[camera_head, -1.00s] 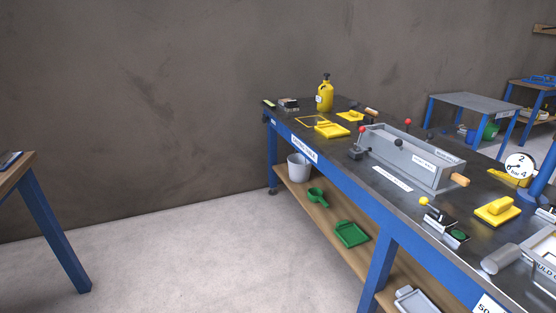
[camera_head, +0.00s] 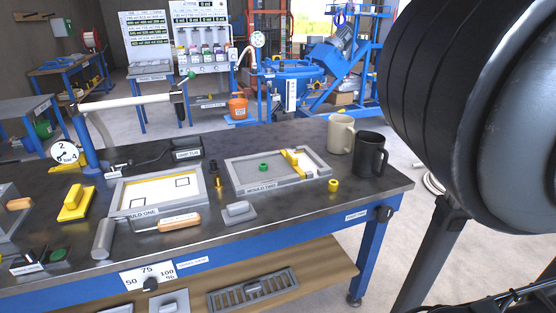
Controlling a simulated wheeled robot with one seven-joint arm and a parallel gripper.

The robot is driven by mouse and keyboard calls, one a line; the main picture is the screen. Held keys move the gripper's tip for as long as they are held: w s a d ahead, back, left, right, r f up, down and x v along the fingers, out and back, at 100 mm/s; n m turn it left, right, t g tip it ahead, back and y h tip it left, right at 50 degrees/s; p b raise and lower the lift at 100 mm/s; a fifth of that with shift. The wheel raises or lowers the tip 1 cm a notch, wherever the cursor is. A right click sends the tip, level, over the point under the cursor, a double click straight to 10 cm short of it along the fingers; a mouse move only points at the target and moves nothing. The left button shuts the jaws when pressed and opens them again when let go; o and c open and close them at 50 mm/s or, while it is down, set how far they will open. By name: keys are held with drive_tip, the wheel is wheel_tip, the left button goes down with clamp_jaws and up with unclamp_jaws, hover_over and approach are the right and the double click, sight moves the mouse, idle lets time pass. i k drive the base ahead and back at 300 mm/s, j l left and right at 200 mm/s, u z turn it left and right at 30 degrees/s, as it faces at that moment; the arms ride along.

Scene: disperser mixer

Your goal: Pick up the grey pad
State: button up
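A small grey pad (camera_head: 238,213) with a raised grip lies on the dark bench top (camera_head: 330,205), near its front edge. It sits just in front of the grey framed mould tray (camera_head: 237,187), and right of a wooden-handled tool (camera_head: 180,222). Nothing covers it. Another grey piece with a raised part (camera_head: 168,303) shows partly on the lower shelf; I cannot tell exactly what it is. My gripper is not in view. A large black and grey part of my own arm fills the upper right.
A cream mug (camera_head: 341,134) and a black mug (camera_head: 369,155) stand at the bench's right end. A second tray (camera_head: 160,192), a grey cylinder (camera_head: 103,239), a yellow pad (camera_head: 75,204) and a pressure gauge (camera_head: 64,152) stand left. Bare bench top lies right of the pad.

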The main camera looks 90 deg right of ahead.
sight(241, 211)
drive_tip(key=z, duration=1.4)
